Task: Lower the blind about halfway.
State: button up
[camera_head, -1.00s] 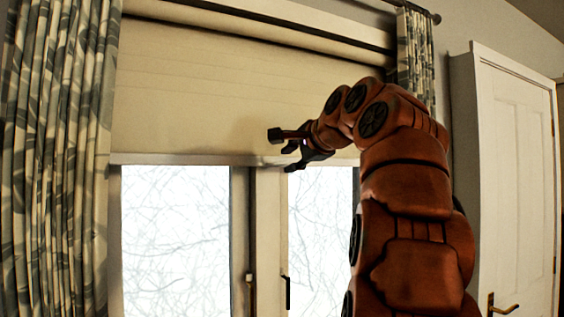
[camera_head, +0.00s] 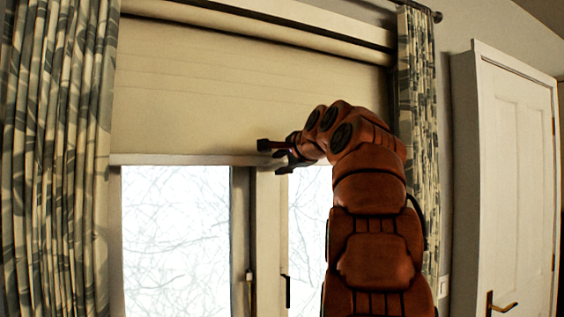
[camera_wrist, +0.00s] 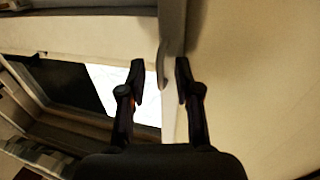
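The cream blind (camera_head: 200,100) hangs over the upper part of the window, and its pale bottom bar (camera_head: 180,159) lies level just above the bare panes. My gripper (camera_head: 272,158) is at the height of this bar, near the window's middle post. In the wrist view my gripper (camera_wrist: 160,70) is open, its two dark fingers apart. A grey strip (camera_wrist: 172,35), which looks like the bottom bar, runs down toward the gap between the fingertips. I cannot tell whether a finger touches it.
Patterned curtains hang at the left (camera_head: 55,150) and right (camera_head: 418,130) of the window. A white door (camera_head: 515,170) stands at the far right. Window handles (camera_head: 286,290) show below the blind. The lower panes (camera_head: 175,240) are uncovered.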

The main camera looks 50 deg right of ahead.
jog(key=shift+c, duration=0.3)
grip_shut()
dwell(0.3)
